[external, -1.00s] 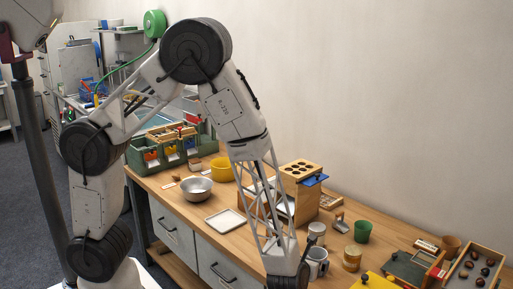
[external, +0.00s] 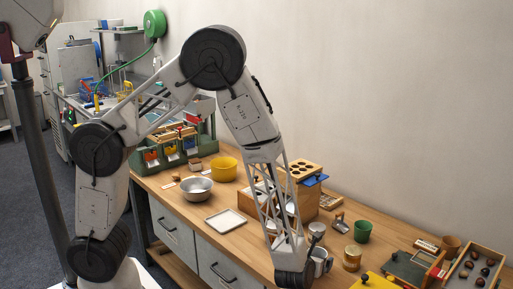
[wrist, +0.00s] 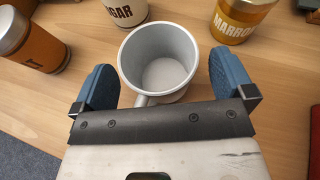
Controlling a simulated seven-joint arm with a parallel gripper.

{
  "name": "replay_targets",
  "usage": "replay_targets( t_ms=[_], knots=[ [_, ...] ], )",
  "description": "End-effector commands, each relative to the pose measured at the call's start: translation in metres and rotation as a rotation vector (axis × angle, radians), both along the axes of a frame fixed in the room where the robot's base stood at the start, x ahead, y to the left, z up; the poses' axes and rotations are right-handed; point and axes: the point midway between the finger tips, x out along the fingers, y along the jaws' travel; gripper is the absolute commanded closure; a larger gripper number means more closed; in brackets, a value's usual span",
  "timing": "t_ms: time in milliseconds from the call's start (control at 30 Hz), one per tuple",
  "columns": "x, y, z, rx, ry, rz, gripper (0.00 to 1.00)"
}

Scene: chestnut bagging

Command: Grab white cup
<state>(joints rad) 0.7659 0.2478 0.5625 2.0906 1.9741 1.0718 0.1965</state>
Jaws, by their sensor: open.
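The white cup (wrist: 163,70) stands upright and empty on the wooden table, in the middle of the wrist view. Its handle points down and left toward my gripper. My gripper (wrist: 165,90) is open, with one blue finger left of the cup and the other right of it, apart from its wall. In the external view the cup (external: 321,256) is partly hidden behind my gripper (external: 300,275), whose fingers are not clear there.
A sugar jar (wrist: 126,10) stands just behind the cup. A gold marron tin (wrist: 240,18) is close at the right, and an orange-brown canister (wrist: 32,42) at the left. A green cup (external: 362,231) stands farther back. A white square tray (external: 226,221) lies to the left.

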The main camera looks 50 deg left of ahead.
Motion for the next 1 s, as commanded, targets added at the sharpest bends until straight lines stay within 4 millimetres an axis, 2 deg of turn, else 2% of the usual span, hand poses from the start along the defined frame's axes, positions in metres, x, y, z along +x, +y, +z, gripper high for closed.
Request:
replay_targets(
  t_ms=[233,600,1000],
  knots=[
    [0.0,-0.0001,0.0002,0.0,0.0,0.0,0.0],
    [0.0,-0.0001,0.0003,0.0,0.0,0.0,0.52],
    [0.0,-0.0002,0.001,-0.001,0.0,0.0,0.53]
  ],
)
